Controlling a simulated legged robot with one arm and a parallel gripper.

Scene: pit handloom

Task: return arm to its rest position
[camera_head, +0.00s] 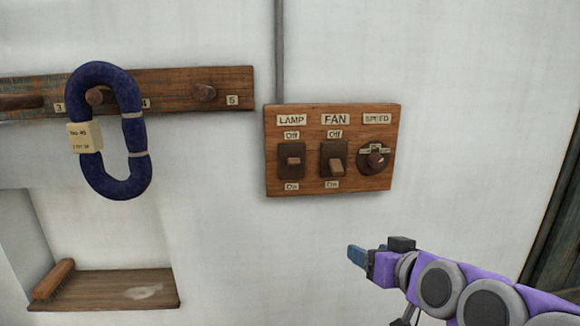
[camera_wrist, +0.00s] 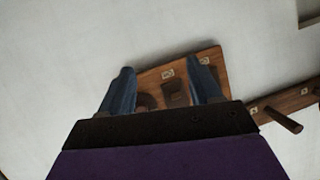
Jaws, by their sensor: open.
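My gripper (camera_head: 357,256) is at the lower right in the head view, on my purple arm, below the wooden switch panel (camera_head: 333,113) and apart from it. In the wrist view my gripper (camera_wrist: 164,90) shows two blue fingers spread apart with nothing between them. Part of the switch panel (camera_wrist: 205,60) shows beyond the fingers, and my gripper hides the rest. The panel carries a lamp switch (camera_head: 291,161), a fan switch (camera_head: 335,160) and a round speed knob (camera_head: 375,160).
A peg rail (camera_head: 180,90) on the left wall bears a dark blue yarn hank (camera_head: 138,175) with a tag. A brush (camera_head: 54,279) lies in a niche with a wooden shelf (camera_head: 110,290). A dark frame (camera_head: 560,215) stands at the right edge. The wall below the panel is bare.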

